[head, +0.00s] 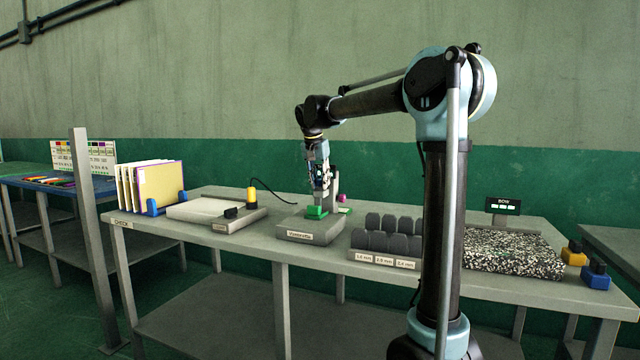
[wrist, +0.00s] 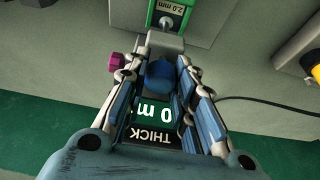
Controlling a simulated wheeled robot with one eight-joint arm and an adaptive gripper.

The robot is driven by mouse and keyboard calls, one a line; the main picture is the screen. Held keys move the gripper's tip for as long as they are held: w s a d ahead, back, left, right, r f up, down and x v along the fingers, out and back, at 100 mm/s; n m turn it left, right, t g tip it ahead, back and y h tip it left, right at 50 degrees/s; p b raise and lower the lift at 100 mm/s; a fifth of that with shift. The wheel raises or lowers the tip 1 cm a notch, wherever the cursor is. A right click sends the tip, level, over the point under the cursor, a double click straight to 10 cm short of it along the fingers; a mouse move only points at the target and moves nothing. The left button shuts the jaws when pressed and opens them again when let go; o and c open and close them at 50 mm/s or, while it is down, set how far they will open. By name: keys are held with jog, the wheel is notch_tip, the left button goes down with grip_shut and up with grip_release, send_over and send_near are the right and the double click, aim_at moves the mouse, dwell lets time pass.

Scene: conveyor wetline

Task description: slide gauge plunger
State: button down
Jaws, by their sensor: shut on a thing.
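The thickness gauge stands on a grey base (head: 310,232) near the middle of the bench, with a grey upright (head: 335,183). Its dark display (wrist: 155,125) shows upside down in the wrist view, reading "THICK" and part of a value. My gripper (head: 320,192) points down over the base; in the wrist view its fingers (wrist: 160,62) are closed in on both sides of a blue knob (wrist: 160,76), apparently the plunger. A green piece marked 2.0 mm (wrist: 184,8) lies just beyond the fingertips; green also shows below my gripper in the head view (head: 316,212). The exact finger contact is hidden.
A magenta knob (wrist: 116,62) sits beside the gauge. Left on the bench are a pale tray device (head: 200,211) with a yellow-topped part and upright folders (head: 158,186). Right are dark blocks in a labelled rack (head: 386,240) and a speckled slab (head: 510,252).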

jog(key=shift+r, duration=0.15)
jog(key=shift+w+r, duration=0.25)
jog(key=shift+r, duration=1.05)
jog(key=c, duration=1.8)
grip_release()
jog(key=shift+s+r, duration=0.1)
jog(key=shift+r, duration=0.1)
jog(key=o, duration=0.5)
jog(key=shift+a, duration=0.1)
jog(key=shift+d, duration=0.25)
jog(key=shift+a, duration=0.1)
